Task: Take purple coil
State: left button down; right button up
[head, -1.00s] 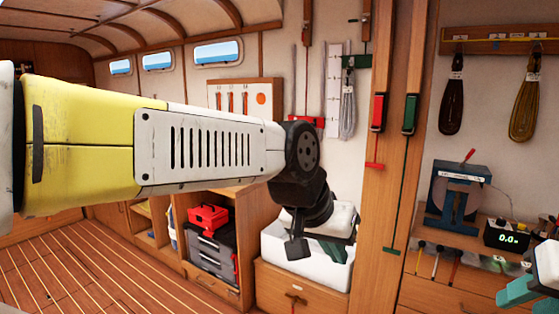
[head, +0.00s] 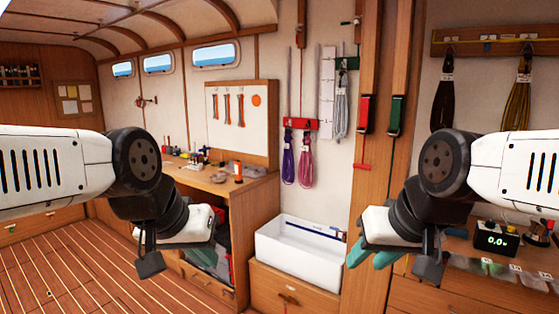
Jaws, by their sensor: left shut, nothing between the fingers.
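The purple coil (head: 288,164) hangs from the red holder (head: 300,124) on the wall, in the middle of the head view. A pink-magenta coil (head: 306,162) hangs close beside it on the right. My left gripper (head: 204,256) is shut and empty, low and to the left of the purple coil, in front of the workbench. My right gripper (head: 371,256) is low and to the right of the coils, with teal fingers pointing down-left. Its finger gap is not clear. Both grippers are apart from the coils.
A white bin (head: 300,262) on a wooden cabinet stands below the coils. A wooden post (head: 378,180) stands right of them. Dark and yellow-brown coils hang at the far right.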

aim_at(288, 154)
jog(key=i+j+u, duration=0.25)
jog(key=i, duration=0.85)
jog(key=i+u, duration=0.2)
jog(key=i, duration=0.95)
jog(key=i+l+u, duration=0.1)
jog(key=i+l, duration=0.35)
jog(key=i, duration=0.1)
